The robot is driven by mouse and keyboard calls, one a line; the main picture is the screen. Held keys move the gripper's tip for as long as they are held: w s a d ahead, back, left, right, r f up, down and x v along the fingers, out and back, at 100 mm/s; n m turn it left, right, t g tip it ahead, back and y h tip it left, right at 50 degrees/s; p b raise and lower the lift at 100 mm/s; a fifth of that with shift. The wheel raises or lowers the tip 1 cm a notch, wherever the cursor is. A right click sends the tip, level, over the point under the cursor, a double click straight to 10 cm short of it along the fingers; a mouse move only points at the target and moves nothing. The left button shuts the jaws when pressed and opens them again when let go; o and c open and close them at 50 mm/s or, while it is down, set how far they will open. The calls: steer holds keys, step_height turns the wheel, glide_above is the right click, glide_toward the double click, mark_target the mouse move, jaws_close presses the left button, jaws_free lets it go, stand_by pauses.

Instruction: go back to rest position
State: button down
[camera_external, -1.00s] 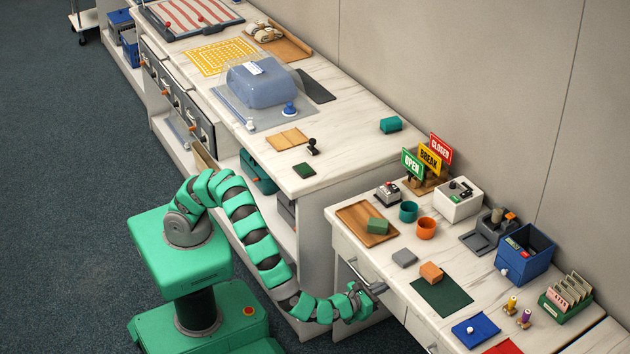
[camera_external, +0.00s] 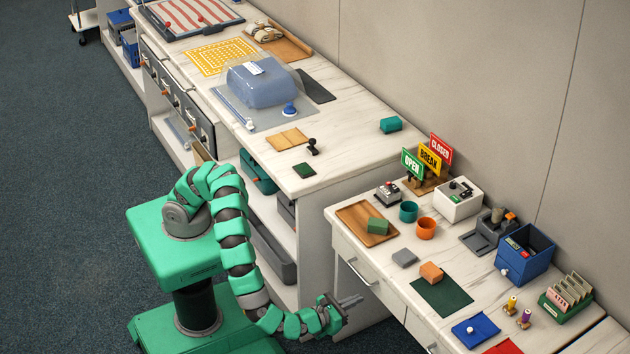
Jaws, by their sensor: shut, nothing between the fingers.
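My gripper (camera_external: 350,300) is at the end of my green segmented arm, in front of the lower counter's drawers in the external view. Its grey fingers are together with nothing between them. It points right and is apart from the drawer handle (camera_external: 361,271). The drawer front (camera_external: 349,254) looks flush with the cabinet. My arm hangs down from my green base and curves right toward the gripper.
The lower counter (camera_external: 447,262) holds a wooden tray (camera_external: 352,218), orange cup (camera_external: 426,229), orange block (camera_external: 431,272), green mat (camera_external: 455,298) and blue bin (camera_external: 524,254). The taller counter (camera_external: 345,150) stands behind. Open floor (camera_external: 60,230) lies left of my base.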

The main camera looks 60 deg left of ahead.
steer(key=w+a+r+n+g+y+p, duration=0.25)
steer(key=w+a+r+n, duration=0.25)
steer(key=w+r, duration=0.4)
steer(key=w+a+r+n+g+y+p, duration=0.1)
steer(key=w+a+r+n+y, duration=0.3)
steer(key=w+r, duration=0.5)
steer(key=w+a+r+n+g, duration=0.2)
steer(key=w+a+r+n, duration=0.25)
steer(key=a+r, duration=0.4)
steer(key=w+a+r+n+g, duration=0.2)
steer(key=w+a+r+n, duration=0.3)
steer(key=a+r, duration=0.4)
steer(key=s+a+r+n+t+h, duration=0.1)
steer(key=s+a+r+n+h, duration=0.2)
steer(key=a+r+n, duration=0.65)
steer(key=s+a+r+n+t+h, duration=0.1)
steer(key=s+a+r+n+h, duration=0.25)
steer(key=a+r, duration=1.05)
steer(key=s+a+r+n+t, duration=0.3)
steer(key=s+r, duration=0.4)
steer(key=r, duration=0.4)
steer(key=shift+s+a+r+n, duration=0.35)
steer(key=shift+a+n, duration=0.4)
steer(key=shift+a, duration=0.25)
